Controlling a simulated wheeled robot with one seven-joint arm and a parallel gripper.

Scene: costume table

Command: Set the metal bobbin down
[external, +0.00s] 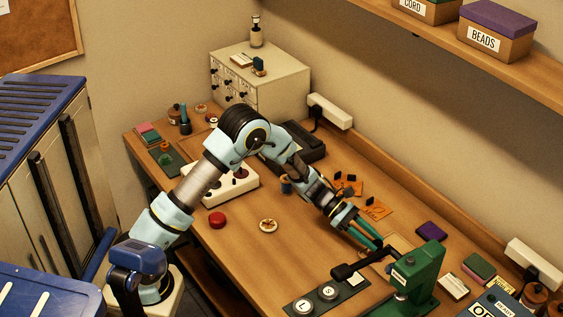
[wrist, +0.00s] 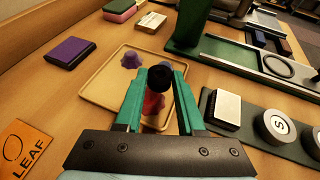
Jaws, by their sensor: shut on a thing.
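My gripper (wrist: 158,82) is shut on a small dark round piece, the metal bobbin (wrist: 158,77) by its place between the fingertips. Its metal finish cannot be made out. In the wrist view it is over a shallow tan tray (wrist: 97,92). A purple piece (wrist: 131,60) and a paler one beside it stand at the tray's far side. A red piece (wrist: 152,104) shows below the bobbin, between the fingers. Whether the bobbin touches anything below cannot be told. In the external view my gripper (external: 374,243) points down beside the green press, and the bobbin cannot be made out.
The green press (external: 418,272) with a black lever stands close to my gripper. A dark plate with two round weights (external: 326,292) lies in front. Orange cards (external: 376,209) and a purple block (external: 430,232) lie nearby. The table's middle left is mostly clear around a round dish (external: 268,226).

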